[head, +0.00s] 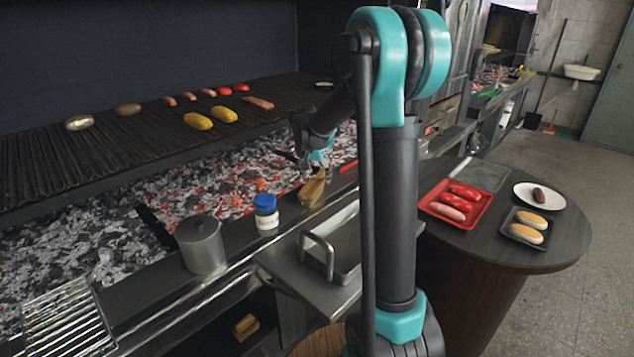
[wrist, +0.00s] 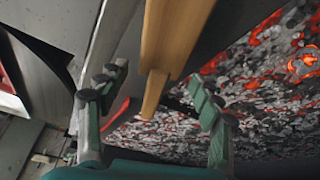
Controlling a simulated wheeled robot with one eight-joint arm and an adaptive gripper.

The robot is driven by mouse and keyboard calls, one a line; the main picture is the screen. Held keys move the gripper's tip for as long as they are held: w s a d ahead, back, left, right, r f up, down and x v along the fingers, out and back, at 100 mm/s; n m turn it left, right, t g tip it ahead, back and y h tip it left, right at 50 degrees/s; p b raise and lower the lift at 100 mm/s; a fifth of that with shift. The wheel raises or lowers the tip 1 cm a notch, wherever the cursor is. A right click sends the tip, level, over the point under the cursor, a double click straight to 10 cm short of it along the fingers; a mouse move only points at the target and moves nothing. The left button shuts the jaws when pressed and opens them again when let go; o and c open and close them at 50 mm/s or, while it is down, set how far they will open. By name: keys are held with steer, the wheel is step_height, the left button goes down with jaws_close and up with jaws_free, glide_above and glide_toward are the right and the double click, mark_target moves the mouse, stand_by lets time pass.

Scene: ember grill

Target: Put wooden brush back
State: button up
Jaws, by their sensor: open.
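The wooden brush (head: 312,190) appears as a light wooden piece by the ledge at the front of the coals, partly hidden by my gripper. In the wrist view its wooden body (wrist: 175,35) comes down from the top and narrows to a tip between my fingers. My gripper (wrist: 158,92) is open, with one finger on each side of the wood and visible gaps. In the head view my gripper (head: 317,166) is just above the brush. Bristles cannot be made out.
A blue-lidded jar (head: 266,222) and a grey metal canister (head: 201,245) stand left of the brush. Glowing coals (head: 235,175) lie behind, under the grill rack (head: 60,160). A metal handle (head: 318,250) rises in front. A red tray (head: 440,212) sits on the round table (head: 480,240).

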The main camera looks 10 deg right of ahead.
steer(key=v, duration=0.8)
steer(key=shift+a, duration=0.1)
